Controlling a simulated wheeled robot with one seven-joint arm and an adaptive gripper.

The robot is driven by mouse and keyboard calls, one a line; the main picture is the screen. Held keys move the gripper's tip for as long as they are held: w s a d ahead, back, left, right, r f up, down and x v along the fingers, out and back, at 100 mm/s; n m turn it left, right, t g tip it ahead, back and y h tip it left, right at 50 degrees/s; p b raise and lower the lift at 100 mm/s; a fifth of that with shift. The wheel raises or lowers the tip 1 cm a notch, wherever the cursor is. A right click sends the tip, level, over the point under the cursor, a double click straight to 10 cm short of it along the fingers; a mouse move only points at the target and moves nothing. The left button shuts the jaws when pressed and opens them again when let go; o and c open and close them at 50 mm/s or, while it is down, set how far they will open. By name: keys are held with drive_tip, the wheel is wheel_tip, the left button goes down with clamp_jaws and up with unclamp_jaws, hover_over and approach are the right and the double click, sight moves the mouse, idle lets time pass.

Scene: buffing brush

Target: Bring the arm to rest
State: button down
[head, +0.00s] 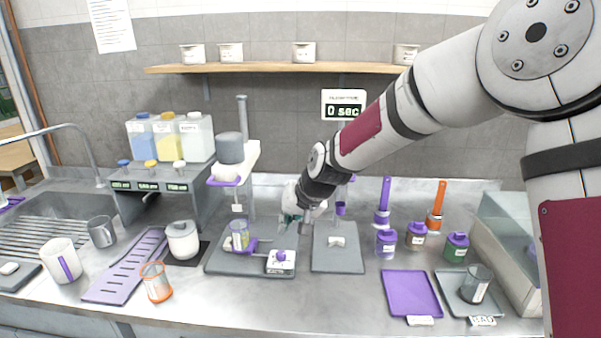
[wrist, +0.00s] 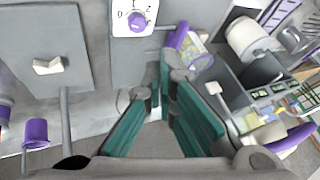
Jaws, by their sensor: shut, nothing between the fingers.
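My gripper (head: 290,217) hangs over the back middle of the counter in the head view, between the mixing stand and the grey plate with a white rocker switch. In the wrist view my gripper (wrist: 163,88) shows its green-lined fingers closed together at the tips, with nothing between them. A white dial box (head: 281,262) with a purple knob sits just in front of it; the dial box (wrist: 136,19) is also at the top of the wrist view. My arm reaches in from the right, bent down toward the counter.
The mixing stand (head: 232,150) stands close on the left of my gripper. The grey switch plate (head: 338,262) lies to its right. Purple and orange tools, small jars, a purple tray (head: 411,294) and a glass tank (head: 505,240) are farther right. A shelf (head: 275,68) with cups runs above.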

drive_tip(key=s+d+r+h, duration=0.2)
drive_tip(key=s+d+r, duration=0.7)
drive_tip(key=d, duration=0.1)
drive_tip(key=s+d+r+h, duration=0.1)
drive_tip(key=s+d, duration=0.4)
drive_tip(key=s, duration=0.3)
drive_tip(key=s+d+r+m+h, duration=0.1)
drive_tip(key=s+d+r, duration=0.1)
drive_tip(key=s+d, duration=0.3)
drive_tip(key=s+d+r, duration=0.1)
drive_tip(key=s+d, duration=0.4)
drive_tip(key=s, duration=0.8)
drive_tip(key=shift+d+r+h, duration=0.2)
drive_tip(key=shift+r+h, duration=0.05)
drive_tip(key=shift+h, duration=0.15)
